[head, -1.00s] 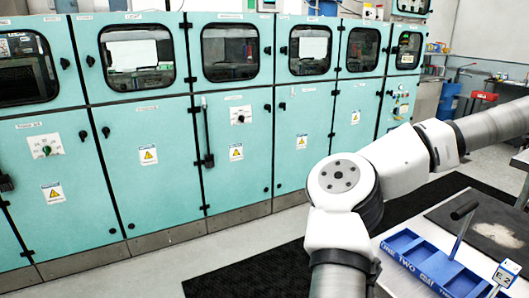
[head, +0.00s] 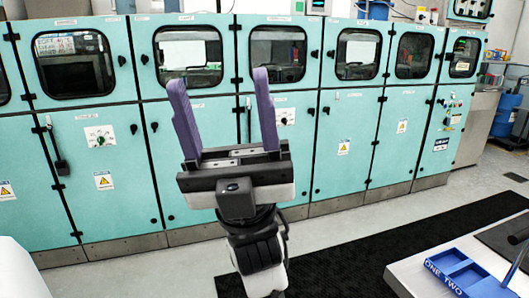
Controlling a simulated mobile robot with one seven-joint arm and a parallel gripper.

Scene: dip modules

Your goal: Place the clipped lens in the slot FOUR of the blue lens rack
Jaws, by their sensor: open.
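The blue lens rack (head: 462,277) lies at the lower right on a light table, cut off by the picture's edge. The words ONE and TWO read on its front; slot FOUR is out of view. No lens or clip can be made out clearly. A thin upright handle (head: 518,262) shows at the right edge by the rack. My gripper (head: 222,88) is raised in the middle of the view, left of the rack and well apart from it. Its two purple fingers stand wide apart and point up, with nothing between them.
The light table (head: 408,272) fills the lower right corner. A dark mat (head: 340,256) lies on the floor before it. A row of teal cabinets (head: 345,150) with windows stands along the back. Pale floor lies between cabinets and mat.

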